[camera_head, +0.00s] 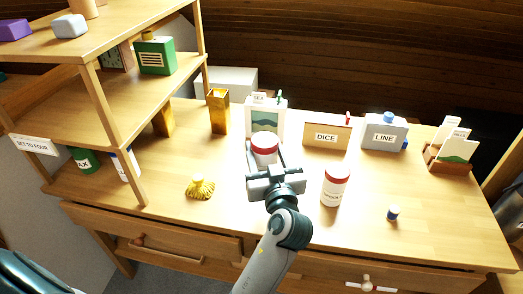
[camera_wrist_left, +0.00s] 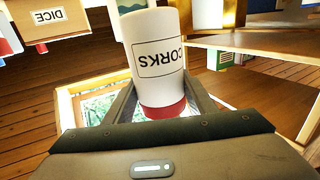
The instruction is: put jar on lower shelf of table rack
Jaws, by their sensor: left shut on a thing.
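A white jar with a red lid (camera_head: 265,148) is between the fingers of my left gripper (camera_head: 275,181), which is shut on it. In the left wrist view the jar (camera_wrist_left: 158,55) shows inverted, with a "CORKS" label and its red lid low between the fingers (camera_wrist_left: 155,105). Whether its base touches the table I cannot tell. The wooden table rack stands at the left, with an upper shelf (camera_head: 110,38) and a lower shelf (camera_head: 100,118). The gripper is to the right of the rack. My right gripper is not in view.
A second red-lidded jar (camera_head: 335,186) stands right of the gripper. A yellow fluted object (camera_head: 200,187) lies between gripper and rack. A green box (camera_head: 156,56) occupies the lower shelf.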

